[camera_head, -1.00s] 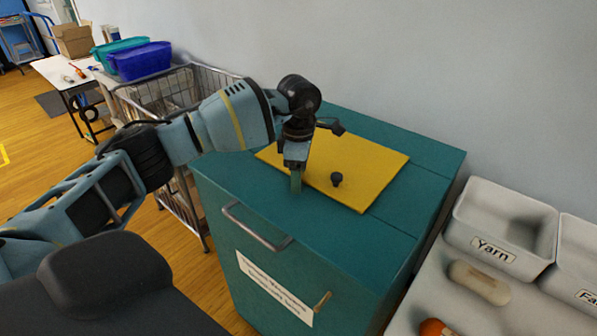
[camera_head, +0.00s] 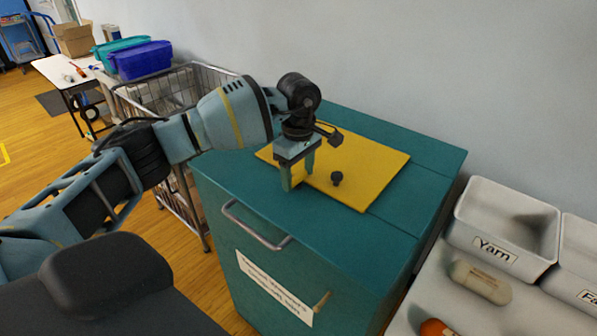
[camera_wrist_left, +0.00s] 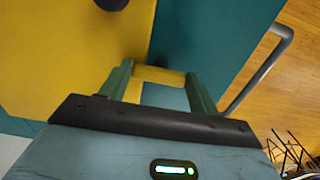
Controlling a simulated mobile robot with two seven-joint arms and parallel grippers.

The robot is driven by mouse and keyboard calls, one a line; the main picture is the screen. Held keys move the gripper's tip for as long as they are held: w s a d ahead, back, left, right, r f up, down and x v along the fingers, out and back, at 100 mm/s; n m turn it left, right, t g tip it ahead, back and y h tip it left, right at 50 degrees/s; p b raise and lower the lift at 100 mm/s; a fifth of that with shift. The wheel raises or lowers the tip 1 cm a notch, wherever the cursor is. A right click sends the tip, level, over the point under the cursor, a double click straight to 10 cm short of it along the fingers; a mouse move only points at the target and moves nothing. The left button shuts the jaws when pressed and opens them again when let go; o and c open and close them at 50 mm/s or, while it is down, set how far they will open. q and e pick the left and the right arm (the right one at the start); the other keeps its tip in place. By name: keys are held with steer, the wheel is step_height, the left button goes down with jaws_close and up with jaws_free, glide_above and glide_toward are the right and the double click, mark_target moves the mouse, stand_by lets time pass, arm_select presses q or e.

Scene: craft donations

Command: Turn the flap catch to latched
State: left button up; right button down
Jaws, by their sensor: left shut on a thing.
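The yellow flap panel (camera_head: 372,180) lies flat on top of the teal cabinet (camera_head: 408,218), with a small black knob on it. My left gripper (camera_head: 298,184) points down at the panel's near left edge. In the left wrist view its two fingers (camera_wrist_left: 159,82) are shut on a small yellow piece (camera_wrist_left: 160,75) at the border of yellow and teal, which I take for the flap catch. The fingers and hand hide most of it, so its exact angle is unclear. My right gripper is in neither view.
A metal handle (camera_head: 255,228), a label (camera_head: 275,286) and a small brass lever (camera_head: 322,301) are on the cabinet's front. A white Yarn bin (camera_head: 505,226) stands at right, a wire basket (camera_head: 135,105) at left. The cabinet top's right part is clear.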

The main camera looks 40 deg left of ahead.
mark_target(298, 177)
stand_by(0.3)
arm_select(q)
steer(key=o, duration=1)
steer(key=shift+r, duration=3.85)
